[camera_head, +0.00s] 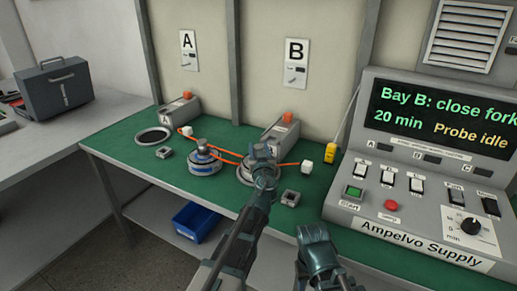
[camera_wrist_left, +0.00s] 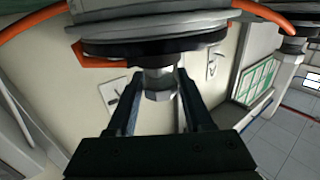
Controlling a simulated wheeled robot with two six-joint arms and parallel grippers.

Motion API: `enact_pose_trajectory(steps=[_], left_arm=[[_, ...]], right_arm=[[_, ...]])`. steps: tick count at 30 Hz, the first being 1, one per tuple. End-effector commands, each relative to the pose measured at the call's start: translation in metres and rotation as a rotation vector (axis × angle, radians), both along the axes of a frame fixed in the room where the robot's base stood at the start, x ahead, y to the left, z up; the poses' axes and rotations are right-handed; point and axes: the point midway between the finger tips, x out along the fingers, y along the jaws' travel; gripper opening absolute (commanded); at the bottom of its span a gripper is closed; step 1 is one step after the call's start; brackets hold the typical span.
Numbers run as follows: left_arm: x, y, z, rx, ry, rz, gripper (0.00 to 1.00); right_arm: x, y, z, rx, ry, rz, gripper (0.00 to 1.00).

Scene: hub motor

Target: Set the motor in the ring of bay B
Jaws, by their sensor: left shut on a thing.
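My left gripper (camera_head: 262,165) is over bay B and is shut on the hexagonal axle end (camera_wrist_left: 160,84) of a hub motor (camera_wrist_left: 150,30). The motor is a round grey and black disc with an orange cable. In the head view my gripper and arm hide most of it. The ring of bay B (camera_head: 242,178) shows as a pale edge left of my gripper. Whether the motor sits in it or hovers above cannot be told. Another motor (camera_head: 204,165) stands on the green bench to the left. My right gripper (camera_head: 314,237) is low at the front; its jaws are unclear.
Bay A has an empty ring (camera_head: 153,136). Orange cables with white plugs (camera_head: 306,166) cross the bench. Small grey blocks (camera_head: 290,197) lie on it. A yellow probe (camera_head: 330,153) stands by the supply console (camera_head: 420,220) at right. A blue bin (camera_head: 197,220) is below.

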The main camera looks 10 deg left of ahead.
Motion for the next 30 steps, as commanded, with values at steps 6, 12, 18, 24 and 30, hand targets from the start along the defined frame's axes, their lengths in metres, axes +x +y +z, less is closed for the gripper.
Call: enact_pose_trajectory(steps=[6, 12, 18, 24, 30], left_arm=[[0.000, 0.000, -0.001, 0.002, 0.000, 0.000, 0.68], [0.000, 0.000, -0.001, 0.001, 0.000, 0.000, 0.86], [-0.001, 0.000, -0.002, -0.001, 0.001, 0.000, 0.86], [-0.025, -0.006, -0.002, 0.000, 0.000, -0.002, 0.86], [-0.068, -0.019, -0.002, 0.000, 0.000, -0.003, 0.86]], right_arm=[[0.000, 0.000, -0.001, 0.000, 0.000, 0.000, 0.50], [0.000, 0.000, -0.002, 0.000, 0.000, 0.000, 0.50], [0.000, 0.000, -0.002, 0.000, 0.000, 0.000, 0.50], [0.000, 0.000, -0.002, 0.000, 0.000, 0.000, 0.50], [0.000, 0.000, -0.002, 0.000, 0.000, 0.000, 0.50]])
